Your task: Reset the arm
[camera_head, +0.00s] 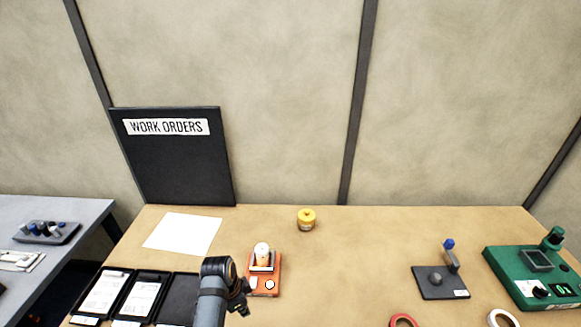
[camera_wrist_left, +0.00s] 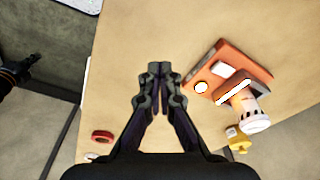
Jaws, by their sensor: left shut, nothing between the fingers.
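My left gripper (camera_head: 241,299) hangs over the table in the head view, just in front of and left of the orange device (camera_head: 264,285). In the left wrist view my left gripper (camera_wrist_left: 158,72) has its fingertips together, with nothing between them. The orange device (camera_wrist_left: 203,69) lies to the right of the fingers there, apart from them. A white and tan cylinder (camera_head: 262,254) sits on the device. At the left edge of the left wrist view a dark arm end, apparently my right gripper (camera_wrist_left: 22,70), shows beyond the table edge, too small to read its fingers.
A yellow jar (camera_head: 306,220) stands behind the device. Dark trays (camera_head: 143,295) lie to the left, near a white sheet (camera_head: 183,233). A black lever base (camera_head: 440,283), a green device (camera_head: 530,275) and a red ring (camera_head: 403,320) are to the right. The table's middle is clear.

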